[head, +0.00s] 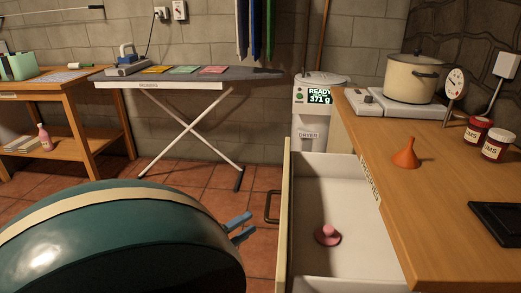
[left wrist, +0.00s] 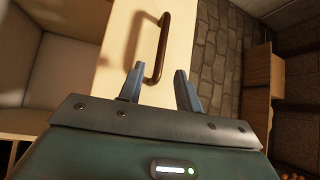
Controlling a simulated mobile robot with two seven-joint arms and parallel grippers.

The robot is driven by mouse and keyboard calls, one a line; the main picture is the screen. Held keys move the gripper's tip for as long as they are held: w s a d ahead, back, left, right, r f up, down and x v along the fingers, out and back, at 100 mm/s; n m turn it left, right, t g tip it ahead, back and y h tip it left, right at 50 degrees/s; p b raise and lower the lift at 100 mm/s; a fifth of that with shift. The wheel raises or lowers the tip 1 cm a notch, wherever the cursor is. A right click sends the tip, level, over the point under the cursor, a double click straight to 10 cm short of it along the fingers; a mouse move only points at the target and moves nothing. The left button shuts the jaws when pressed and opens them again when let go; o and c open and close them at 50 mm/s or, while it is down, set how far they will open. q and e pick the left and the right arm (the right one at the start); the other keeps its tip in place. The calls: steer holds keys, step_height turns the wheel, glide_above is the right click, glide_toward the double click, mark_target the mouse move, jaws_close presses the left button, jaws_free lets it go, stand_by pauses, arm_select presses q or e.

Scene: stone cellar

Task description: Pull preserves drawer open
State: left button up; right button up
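The preserves drawer (head: 330,195) stands pulled out from the wooden counter in the head view, its white inside showing. Its cream front (head: 285,220) carries a dark bar handle (head: 271,207), which also shows in the left wrist view (left wrist: 163,45). My left gripper (head: 240,228) is open and empty, just left of the handle in the head view and apart from it. In the left wrist view its two blue fingers (left wrist: 159,88) stand apart, with the handle's lower end appearing between them. My right gripper is not in view.
A pink knobbed object (head: 328,235) lies in the drawer. The counter (head: 440,220) holds an orange funnel (head: 406,154), a pot (head: 414,78), a dial scale (head: 455,84) and red jars (head: 478,130). An ironing board (head: 190,84) stands behind. Tiled floor is clear left of the drawer.

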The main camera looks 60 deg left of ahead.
arm_select(q)
steer(key=s, duration=0.5)
steer(key=shift+s+d+f, duration=0.15)
steer(key=shift+d+f, duration=0.1)
steer(key=shift+f, duration=0.1)
